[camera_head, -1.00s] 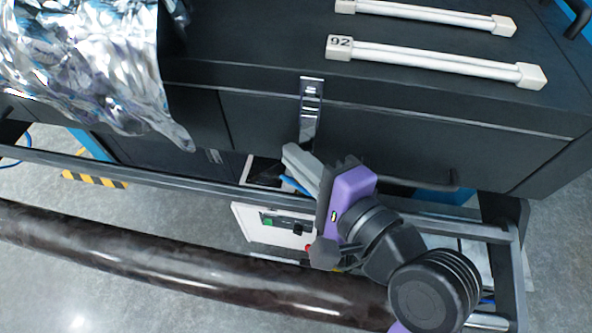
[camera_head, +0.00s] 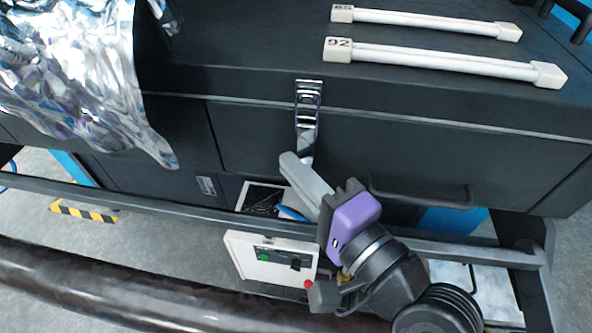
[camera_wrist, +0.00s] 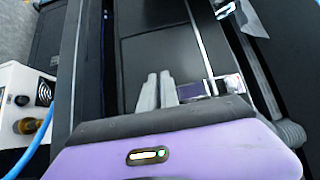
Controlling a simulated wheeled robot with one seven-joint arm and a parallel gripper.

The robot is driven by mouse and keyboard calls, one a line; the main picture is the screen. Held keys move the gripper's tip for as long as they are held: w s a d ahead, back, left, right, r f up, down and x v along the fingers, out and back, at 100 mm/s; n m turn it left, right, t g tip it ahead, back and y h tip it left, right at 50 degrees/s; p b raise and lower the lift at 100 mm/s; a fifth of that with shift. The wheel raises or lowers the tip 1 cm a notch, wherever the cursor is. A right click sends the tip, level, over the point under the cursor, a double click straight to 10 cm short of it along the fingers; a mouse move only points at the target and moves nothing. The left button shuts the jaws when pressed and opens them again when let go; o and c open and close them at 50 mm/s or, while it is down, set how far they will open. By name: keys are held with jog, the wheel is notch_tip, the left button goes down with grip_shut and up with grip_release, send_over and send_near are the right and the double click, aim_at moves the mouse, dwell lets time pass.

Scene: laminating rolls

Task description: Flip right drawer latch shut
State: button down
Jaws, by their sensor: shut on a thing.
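The right drawer latch (camera_head: 308,102) is a shiny metal clasp on the black cabinet's front, at the seam above the right drawer (camera_head: 430,160). Its upper plate is at the seam and its lower part hangs down over the drawer face. The latch also shows in the wrist view (camera_wrist: 228,84), right of the fingers. My gripper (camera_head: 294,160) is at the latch's lower end, with its grey fingers close together on it. The exact contact is hidden by the fingers. The fingers show close together in the wrist view (camera_wrist: 157,90).
Two white rods (camera_head: 445,62) lie on the cabinet top. A crinkled silver film (camera_head: 75,75) hangs over the left side. A dark bar handle (camera_head: 420,195) is on the drawer. A white control box (camera_head: 270,262) and a frame rail (camera_head: 150,208) lie below, with a dark roll (camera_head: 110,300) in front.

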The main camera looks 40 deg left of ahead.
jog(key=shift+f, duration=0.1)
jog(key=c, duration=1.6)
grip_release()
jog(key=b+v, duration=0.1)
jog(key=v, duration=0.6)
jog(key=shift+d, duration=0.35)
